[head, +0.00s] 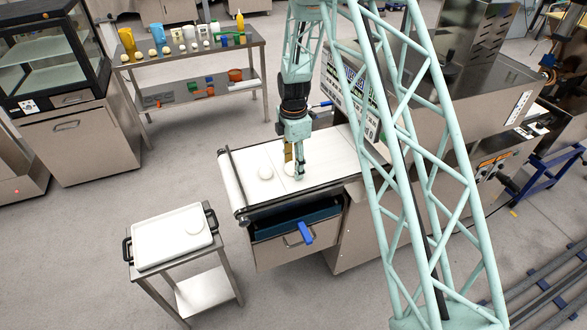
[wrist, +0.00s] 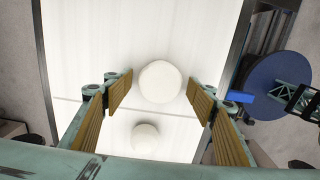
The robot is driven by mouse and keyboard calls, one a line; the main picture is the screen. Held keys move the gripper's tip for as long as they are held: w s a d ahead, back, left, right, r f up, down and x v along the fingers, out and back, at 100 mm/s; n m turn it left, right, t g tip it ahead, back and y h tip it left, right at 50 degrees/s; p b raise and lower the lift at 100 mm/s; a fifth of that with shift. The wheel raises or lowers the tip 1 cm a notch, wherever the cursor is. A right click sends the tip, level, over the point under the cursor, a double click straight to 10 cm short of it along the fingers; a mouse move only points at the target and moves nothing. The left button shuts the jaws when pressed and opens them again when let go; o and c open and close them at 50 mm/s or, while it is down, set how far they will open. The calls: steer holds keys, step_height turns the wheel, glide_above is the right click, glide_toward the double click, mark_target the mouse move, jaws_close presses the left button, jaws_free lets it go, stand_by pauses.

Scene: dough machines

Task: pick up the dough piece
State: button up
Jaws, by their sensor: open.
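A round white dough piece (head: 265,173) lies on the white belt (head: 239,181) near its left end in the head view. My gripper (head: 294,170) points down over the belt just to the right of it, and hides part of the belt. In the wrist view a larger dough ball (wrist: 159,82) shows between the open fingertips, with a gap on each side. A second, smaller-looking ball (wrist: 145,138) lies lower in that picture, between the finger bases. My gripper is open and holds nothing. Its height above the belt is hard to tell.
An open drawer (head: 285,244) with a blue handle juts out below the belt. A table (head: 217,54) with bottles and small items stands behind.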

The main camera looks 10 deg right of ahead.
steer(key=shift+c, duration=0.8)
steer(key=c, duration=0.8)
steer(key=shift+r, duration=0.1)
steer(key=shift+r, duration=1.55)
steer(key=shift+s+r, duration=0.15)
steer(key=shift+s, duration=0.05)
steer(key=s+a+r, duration=0.1)
steer(key=s, duration=1.4)
steer(key=shift+s+r+p, duration=0.2)
steer(key=shift+s+p, duration=0.05)
steer(key=shift+p, duration=0.15)
steer(key=shift+a, duration=0.1)
